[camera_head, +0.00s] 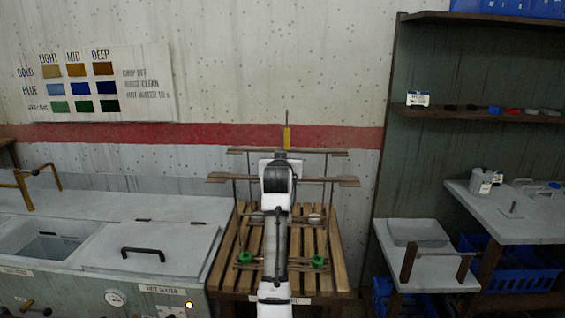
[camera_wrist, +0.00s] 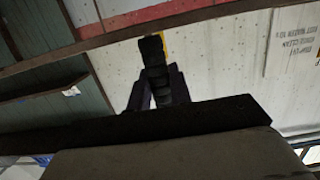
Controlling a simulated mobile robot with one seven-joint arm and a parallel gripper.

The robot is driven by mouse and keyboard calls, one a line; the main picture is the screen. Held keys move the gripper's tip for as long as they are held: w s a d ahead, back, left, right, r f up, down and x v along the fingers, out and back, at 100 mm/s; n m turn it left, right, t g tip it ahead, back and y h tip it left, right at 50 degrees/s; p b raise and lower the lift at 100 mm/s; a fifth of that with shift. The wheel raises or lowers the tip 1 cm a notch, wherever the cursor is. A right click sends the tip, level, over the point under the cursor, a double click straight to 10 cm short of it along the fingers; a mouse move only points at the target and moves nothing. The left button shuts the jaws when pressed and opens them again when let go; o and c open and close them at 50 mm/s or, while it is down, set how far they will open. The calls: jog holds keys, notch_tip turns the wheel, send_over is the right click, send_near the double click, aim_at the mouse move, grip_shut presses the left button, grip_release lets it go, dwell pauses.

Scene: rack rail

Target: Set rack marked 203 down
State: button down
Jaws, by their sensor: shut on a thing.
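A rack (camera_head: 335,181) of flat brown bars, thin uprights and lower rods with green pieces stands or hangs over a slatted wooden table (camera_head: 228,262). I cannot tell whether it touches the slats. No number 203 is readable on it. A yellow tag or handle (camera_head: 287,137) with a thin rod rises at its top middle. My arm hides the rack's centre and the fingertips in the head view. In the wrist view my gripper (camera_wrist: 153,62) is dark and shut on the rack, with a brown bar (camera_wrist: 215,12) crossing behind the fingers and a yellow sliver beside them.
A dye bath counter with a lid (camera_head: 150,248) and an open basin (camera_head: 45,243) is at left. At right are a small side table (camera_head: 425,262), a shelf (camera_head: 480,115) and blue crates (camera_head: 520,277). A colour chart (camera_head: 98,85) hangs on the wall.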

jog(key=c, duration=1.2)
grip_release()
jog(key=shift+s, duration=0.1)
jog(key=shift+o, duration=0.3)
jog(key=shift+f, duration=0.25)
jog(key=o, duration=1.1)
jog(key=shift+r, duration=0.1)
jog(key=shift+o, duration=0.2)
jog(key=s+b, duration=0.1)
jog(key=s, duration=1)
jog(key=shift+s, duration=0.35)
jog(key=shift+d, duration=0.1)
